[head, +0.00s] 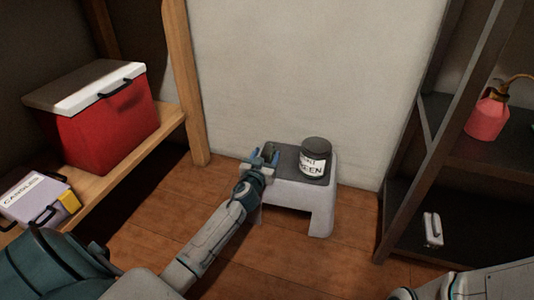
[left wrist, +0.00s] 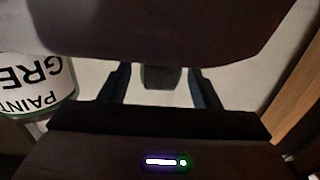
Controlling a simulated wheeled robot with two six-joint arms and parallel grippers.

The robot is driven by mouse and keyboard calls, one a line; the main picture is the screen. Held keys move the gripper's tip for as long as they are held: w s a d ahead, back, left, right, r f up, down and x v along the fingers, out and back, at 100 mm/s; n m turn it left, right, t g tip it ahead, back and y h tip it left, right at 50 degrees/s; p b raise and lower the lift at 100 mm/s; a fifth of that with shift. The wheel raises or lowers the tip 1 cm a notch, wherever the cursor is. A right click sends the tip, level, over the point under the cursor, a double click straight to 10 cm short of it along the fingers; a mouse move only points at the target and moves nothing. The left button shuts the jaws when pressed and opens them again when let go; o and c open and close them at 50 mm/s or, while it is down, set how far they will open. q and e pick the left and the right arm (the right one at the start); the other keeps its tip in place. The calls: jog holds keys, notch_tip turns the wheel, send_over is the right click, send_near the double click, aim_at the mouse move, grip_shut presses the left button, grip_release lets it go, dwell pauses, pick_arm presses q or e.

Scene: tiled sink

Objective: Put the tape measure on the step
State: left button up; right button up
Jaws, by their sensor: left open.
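The step (head: 322,196) is a light grey stool with a dark top, standing against the wall. My left gripper (head: 265,155) is over the step's left end, with its jaws open. A small dark grey-green object (head: 271,151), which looks like the tape measure, is at the fingers. In the left wrist view this object (left wrist: 160,78) sits between the two spread fingers (left wrist: 162,88), with a gap on each side. I cannot tell for sure whether it rests on the step. My right gripper is out of view.
A paint can (head: 315,157) stands on the step, right of my left gripper, and shows at the left wrist view's left edge (left wrist: 38,88). A red cooler (head: 110,125) and a labelled case (head: 38,198) are on the left shelf. A dark rack (head: 410,150) stands right.

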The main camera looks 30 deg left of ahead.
pick_arm(q)
jog(key=v, duration=1)
jog(key=shift+s+p, duration=0.3)
jog(key=shift+p, duration=0.15)
jog(key=shift+d+r, duration=0.1)
jog(key=shift+d, duration=0.05)
